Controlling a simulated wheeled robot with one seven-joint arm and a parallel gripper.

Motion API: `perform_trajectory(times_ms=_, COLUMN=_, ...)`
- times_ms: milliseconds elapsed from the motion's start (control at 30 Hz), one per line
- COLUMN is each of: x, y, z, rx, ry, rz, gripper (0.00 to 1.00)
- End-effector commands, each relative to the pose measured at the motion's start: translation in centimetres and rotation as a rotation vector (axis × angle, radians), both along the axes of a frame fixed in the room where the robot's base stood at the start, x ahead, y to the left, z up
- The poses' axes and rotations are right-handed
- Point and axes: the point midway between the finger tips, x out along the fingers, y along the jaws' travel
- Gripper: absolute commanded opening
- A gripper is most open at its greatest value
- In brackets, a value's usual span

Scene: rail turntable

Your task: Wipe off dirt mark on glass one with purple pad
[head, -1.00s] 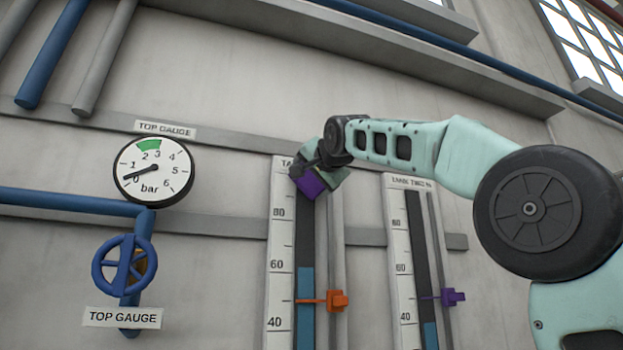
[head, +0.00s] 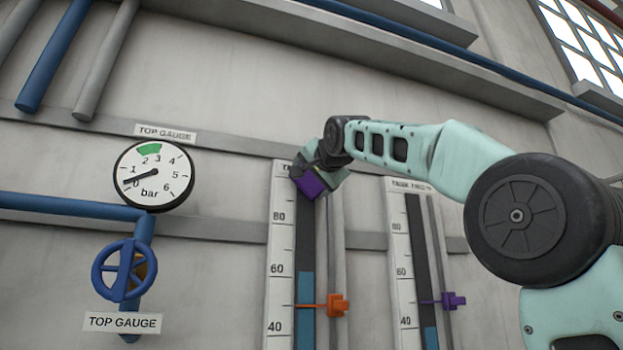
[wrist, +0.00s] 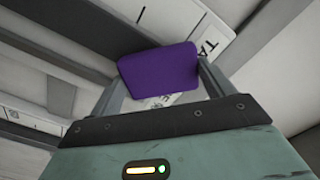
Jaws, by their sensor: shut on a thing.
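My gripper (wrist: 160,85) is shut on the purple pad (wrist: 158,70), which fills the space between its fingers in the wrist view. In the head view the purple pad (head: 309,183) is at the upper part of the left tank gauge glass (head: 305,235), above its 80 mark and over part of its label. I cannot tell whether the pad touches the glass. The gauge has a white scale, a dark tube and blue liquid up to about 60. No dirt mark can be made out; the pad and gripper hide the top of the glass.
An orange pointer (head: 335,305) is on the left gauge. A second tank gauge (head: 402,255) with a purple pointer (head: 453,300) stands to the right. A round dial gauge (head: 153,175) and a blue handwheel (head: 123,270) are on the left. A grey wall rail (head: 60,231) runs behind.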

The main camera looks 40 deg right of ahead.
Motion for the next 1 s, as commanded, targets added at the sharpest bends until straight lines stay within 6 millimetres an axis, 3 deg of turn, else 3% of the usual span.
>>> perform_trajectory(times_ms=167, x=-0.3, y=0.2, z=-0.2, rx=0.0, ry=0.0, rz=0.001, gripper=0.63)
perform_trajectory(times_ms=700, x=-5.2, y=1.5, z=-0.2, rx=0.001, ry=-0.001, rz=0.001, gripper=0.63)
perform_trajectory(times_ms=1000, x=-5.8, y=1.7, z=-0.1, rx=0.0, ry=0.001, rz=0.0, gripper=0.63)
